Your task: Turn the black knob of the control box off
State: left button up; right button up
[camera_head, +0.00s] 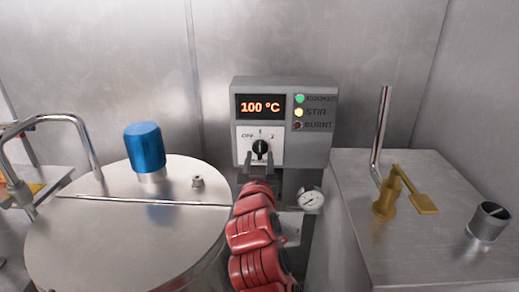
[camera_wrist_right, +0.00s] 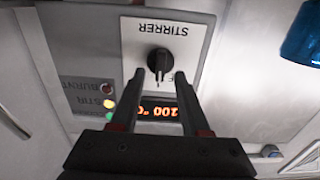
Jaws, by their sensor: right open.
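The grey control box (camera_head: 284,90) is on the back wall in the head view, with a "100 °C" display and a white dial plate. Its black knob (camera_head: 260,147) points roughly straight up, between the OFF mark at left and a mark at right. In the right wrist view, which is upside down, the black knob (camera_wrist_right: 159,60) sits just beyond the fingertips under the word STIRRER. My right gripper (camera_head: 260,163) is open, just below and in front of the knob, its two fingers (camera_wrist_right: 171,75) apart and empty. Contact with the knob cannot be told. My left gripper is out of view.
A steel vessel lid (camera_head: 120,235) with a blue cylinder (camera_head: 145,147) stands at left. A pressure gauge (camera_head: 311,199) is below the box. Green and yellow lamps are lit.

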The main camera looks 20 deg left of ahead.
aim_at(260, 150)
jog(key=shift+x, duration=1.15)
grip_shut()
